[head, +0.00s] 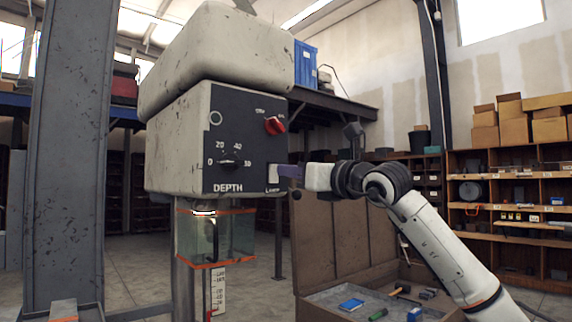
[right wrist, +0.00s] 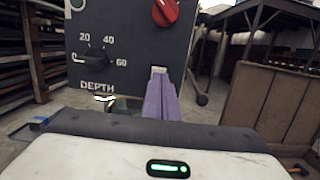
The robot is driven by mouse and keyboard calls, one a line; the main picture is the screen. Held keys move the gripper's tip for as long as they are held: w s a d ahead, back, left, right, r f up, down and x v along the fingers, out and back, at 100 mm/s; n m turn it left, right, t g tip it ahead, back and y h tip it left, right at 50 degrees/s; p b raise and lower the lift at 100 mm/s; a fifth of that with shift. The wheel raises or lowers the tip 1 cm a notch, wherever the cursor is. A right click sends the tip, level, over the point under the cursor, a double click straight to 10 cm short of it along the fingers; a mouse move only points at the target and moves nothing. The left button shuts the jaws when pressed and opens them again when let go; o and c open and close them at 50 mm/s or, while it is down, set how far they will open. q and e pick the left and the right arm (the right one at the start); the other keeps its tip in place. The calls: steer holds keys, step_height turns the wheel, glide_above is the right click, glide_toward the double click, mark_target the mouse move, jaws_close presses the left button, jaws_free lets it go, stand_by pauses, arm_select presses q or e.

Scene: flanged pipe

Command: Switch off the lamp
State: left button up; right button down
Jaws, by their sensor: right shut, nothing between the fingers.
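A grey machine head (head: 175,150) carries a dark control panel (head: 235,120) with a red knob, a black DEPTH dial and a small pale lamp switch (head: 273,174) above a partly covered LAMP label. My right gripper (head: 281,171) has its purple fingers closed and empty, with the tips at the switch. In the right wrist view the fingertips (right wrist: 160,84) are just below the pale switch (right wrist: 158,70), overlapping its lower part; I cannot tell if they touch. A bright white strip (head: 204,212) shows under the head, at the top of the glass chamber. My left gripper is out of view.
A red knob (head: 274,125) and the DEPTH dial (head: 229,163) sit close to the switch. An open brown case (head: 335,235) with tools stands below my right arm. A grey column (head: 68,150) rises at the left. Shelves (head: 510,205) stand at the back right.

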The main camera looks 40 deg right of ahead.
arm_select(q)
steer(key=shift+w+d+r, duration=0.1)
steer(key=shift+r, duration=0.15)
arm_select(e)
steer(key=shift+w+r, duration=0.1)
steer(key=shift+w, duration=0.65)
steer(key=r+p, duration=0.1)
steer(key=p, duration=0.1)
steer(key=g+p, duration=0.1)
steer(key=p, duration=0.1)
steer(key=shift+w+a+r, duration=0.2)
steer(key=shift+w+r, duration=0.05)
steer(key=shift+r, duration=0.15)
arm_select(q)
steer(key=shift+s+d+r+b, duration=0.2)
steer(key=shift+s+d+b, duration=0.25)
steer(key=shift+b, duration=1.35)
arm_select(e)
steer(key=s+d+r, duration=0.1)
steer(key=s, duration=1.3)
steer(key=shift+d, duration=0.25)
